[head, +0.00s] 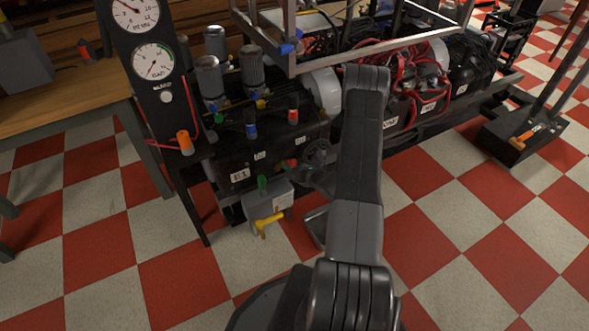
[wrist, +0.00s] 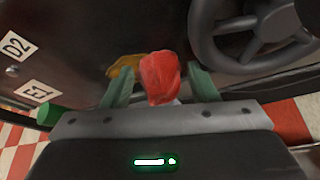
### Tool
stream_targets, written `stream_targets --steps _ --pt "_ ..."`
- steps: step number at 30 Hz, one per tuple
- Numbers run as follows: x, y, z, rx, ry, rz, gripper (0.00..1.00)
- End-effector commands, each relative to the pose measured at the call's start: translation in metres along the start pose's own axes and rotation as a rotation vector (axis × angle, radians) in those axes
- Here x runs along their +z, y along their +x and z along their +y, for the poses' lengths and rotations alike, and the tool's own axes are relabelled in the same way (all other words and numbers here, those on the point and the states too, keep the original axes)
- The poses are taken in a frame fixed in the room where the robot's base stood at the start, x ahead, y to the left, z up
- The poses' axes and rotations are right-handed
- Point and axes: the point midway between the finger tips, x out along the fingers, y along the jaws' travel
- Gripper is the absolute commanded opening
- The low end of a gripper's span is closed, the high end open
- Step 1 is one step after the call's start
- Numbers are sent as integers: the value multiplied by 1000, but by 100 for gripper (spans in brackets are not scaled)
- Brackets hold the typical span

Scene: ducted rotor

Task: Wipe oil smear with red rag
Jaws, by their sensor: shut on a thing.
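The red rag (wrist: 161,75) is bunched between the two green fingers of my gripper (wrist: 160,82) in the wrist view, and the gripper is shut on it. A yellow-brown oil smear (wrist: 123,67) shows on the dark panel just left of the rag's upper part. Part of the smear may be hidden behind the rag. I cannot tell whether the rag touches the panel. In the head view a small red patch, likely the rag (head: 287,164), shows on the dark panel left of the handwheel. My arm covers much of the head view's middle, and my gripper is not clear there.
A grey handwheel (wrist: 254,32) stands close right of my gripper. Labels D2 (wrist: 15,44) and E1 (wrist: 37,91) mark the panel.

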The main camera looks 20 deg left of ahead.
Motion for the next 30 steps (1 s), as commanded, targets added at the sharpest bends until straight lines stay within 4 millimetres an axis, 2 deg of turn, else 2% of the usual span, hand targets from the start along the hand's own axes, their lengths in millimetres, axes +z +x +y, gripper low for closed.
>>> stream_targets --steps 1,9,17,30 --pt "10 2 -1 -5 -10 -22 28" --pt "-1 5 23 0 -9 -19 28" --pt "-6 6 33 2 -9 -15 28" --pt "-20 9 63 3 -8 -12 28"
